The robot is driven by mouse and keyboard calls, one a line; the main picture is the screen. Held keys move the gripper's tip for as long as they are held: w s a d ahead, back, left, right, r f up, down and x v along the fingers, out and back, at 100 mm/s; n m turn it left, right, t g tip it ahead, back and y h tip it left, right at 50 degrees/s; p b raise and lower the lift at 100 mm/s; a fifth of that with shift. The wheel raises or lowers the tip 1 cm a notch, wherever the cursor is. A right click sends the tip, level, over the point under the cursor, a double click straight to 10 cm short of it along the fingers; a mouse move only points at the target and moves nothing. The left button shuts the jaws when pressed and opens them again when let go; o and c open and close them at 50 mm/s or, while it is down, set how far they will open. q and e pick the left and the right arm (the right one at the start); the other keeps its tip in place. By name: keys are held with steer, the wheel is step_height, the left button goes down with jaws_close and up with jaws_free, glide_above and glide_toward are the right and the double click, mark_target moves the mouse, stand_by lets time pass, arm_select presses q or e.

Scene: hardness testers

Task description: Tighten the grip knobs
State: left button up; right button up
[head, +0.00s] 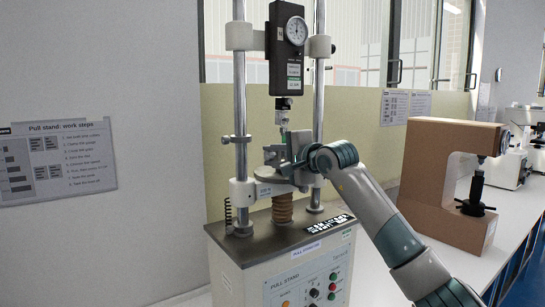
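The pull stand (300,270) has two upright posts, with a black dial force gauge (284,60) hung between them. My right gripper (283,162) reaches in from the right, at the grip area between the posts. My wrist and gripper cover most of the grips, so I cannot make out the grip knobs or whether the fingers touch one. The finger opening is too small and overlapped to read. My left gripper is not in view.
A brown C-shaped tester (425,165) with a black spindle (476,190) stands to the right on the white bench (510,215). A work-steps sheet (58,158) hangs on the left wall. A coil spring (228,212) stands beside the left post. Other instruments stand far right.

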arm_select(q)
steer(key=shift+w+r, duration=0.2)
arm_select(e)
steer(key=shift+r, duration=0.1)
steer(key=shift+p, duration=0.35)
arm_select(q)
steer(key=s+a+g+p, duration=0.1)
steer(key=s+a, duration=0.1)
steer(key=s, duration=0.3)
arm_select(e)
steer(key=shift+w+d+r+g+h, duration=0.1)
steer(key=shift+r+g+h, duration=0.15)
steer(key=shift+g+h, duration=0.3)
steer(key=g+h+p, duration=0.1)
steer(key=g+p, duration=0.1)
steer(key=p, duration=0.2)
steer(key=r+g+h+p, duration=0.1)
steer(key=g+p, duration=0.1)
steer(key=p, duration=0.3)
steer(key=shift+w+a+h, duration=0.1)
steer(key=shift+a+h, duration=0.1)
steer(key=shift+h, duration=0.15)
steer(key=shift+f+g+p, duration=0.25)
steer(key=shift+g+p, duration=0.1)
steer(key=shift+p, duration=0.4)
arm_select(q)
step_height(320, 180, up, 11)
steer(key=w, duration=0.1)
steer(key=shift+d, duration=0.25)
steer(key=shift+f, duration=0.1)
